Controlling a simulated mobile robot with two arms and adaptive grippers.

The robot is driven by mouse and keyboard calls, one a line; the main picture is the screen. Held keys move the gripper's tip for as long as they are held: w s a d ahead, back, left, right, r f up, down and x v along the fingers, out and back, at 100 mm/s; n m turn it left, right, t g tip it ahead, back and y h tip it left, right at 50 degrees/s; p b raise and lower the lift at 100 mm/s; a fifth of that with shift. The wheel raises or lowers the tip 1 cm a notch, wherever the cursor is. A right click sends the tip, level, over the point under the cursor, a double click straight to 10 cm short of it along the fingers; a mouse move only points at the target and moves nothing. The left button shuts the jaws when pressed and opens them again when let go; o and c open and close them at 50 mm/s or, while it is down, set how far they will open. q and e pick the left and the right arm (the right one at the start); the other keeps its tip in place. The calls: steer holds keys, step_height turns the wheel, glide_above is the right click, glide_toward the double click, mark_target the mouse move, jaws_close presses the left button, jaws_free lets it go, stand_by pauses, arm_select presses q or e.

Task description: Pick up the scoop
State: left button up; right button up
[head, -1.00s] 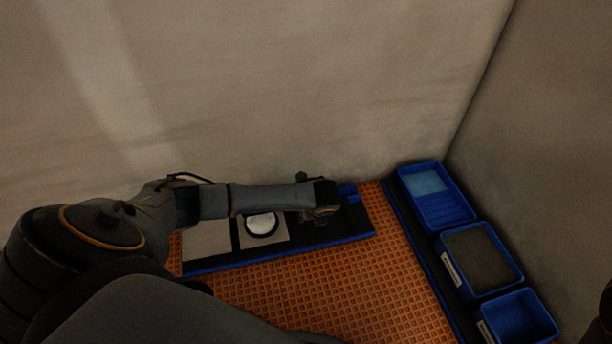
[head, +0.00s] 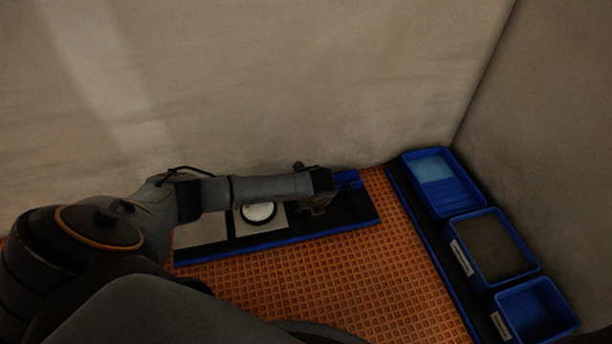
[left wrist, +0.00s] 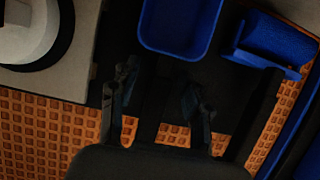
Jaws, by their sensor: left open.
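My left gripper (head: 318,206) reaches over the right part of a dark tray with a blue front edge (head: 270,246). In the left wrist view my left gripper (left wrist: 158,90) is open, fingers apart, pointing at a blue, open, shallow-walled piece (left wrist: 180,28) that looks like the scoop's pan. A dark strip runs between the fingers below it; I cannot tell whether it is the scoop's handle. In the head view the arm hides most of this spot. My right gripper is not in view.
A pale tile with a round white disc (head: 258,212) lies left of the gripper. A blue block-like holder (left wrist: 272,40) stands right of the blue pan. Blue bins (head: 440,180) line the right wall. Orange waffle matting (head: 330,285) is clear in front.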

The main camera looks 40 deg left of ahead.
arm_select(q)
jaws_close()
steer(key=shift+r, duration=0.15)
